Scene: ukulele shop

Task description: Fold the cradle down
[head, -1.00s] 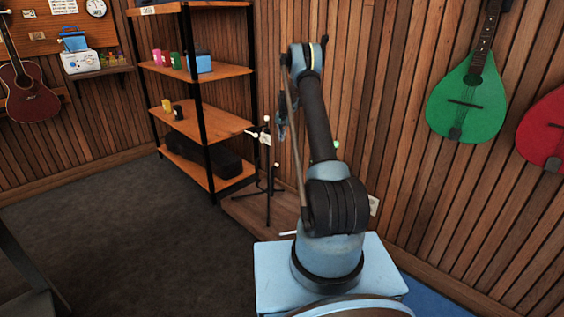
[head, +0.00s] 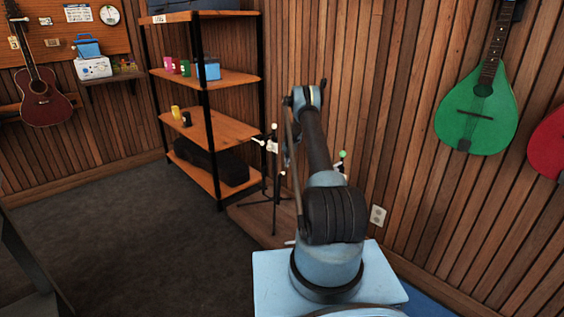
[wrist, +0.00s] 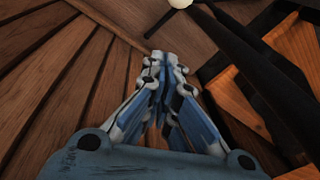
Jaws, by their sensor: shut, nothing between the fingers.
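A dark floor stand (head: 264,185) with pale-tipped arms stands in front of the slatted wall, beside the shelf. Its upper part is partly hidden behind my arm. A green ball tip (head: 342,154) and pale tips show just right of my arm, apparently on the same stand. I cannot make out which part is the cradle or its angle. My gripper (wrist: 160,60) is shut and empty in the wrist view. In the head view it is mostly hidden behind my arm, close to the stand's top. A pale ball (wrist: 180,3) shows beyond the fingertips; contact is not visible.
A black-framed shelf (head: 208,130) with wooden boards stands left of the stand, holding small items and a dark case (head: 210,162). A green instrument (head: 477,112) hangs on the wall at right. Open carpet (head: 130,230) lies to the left.

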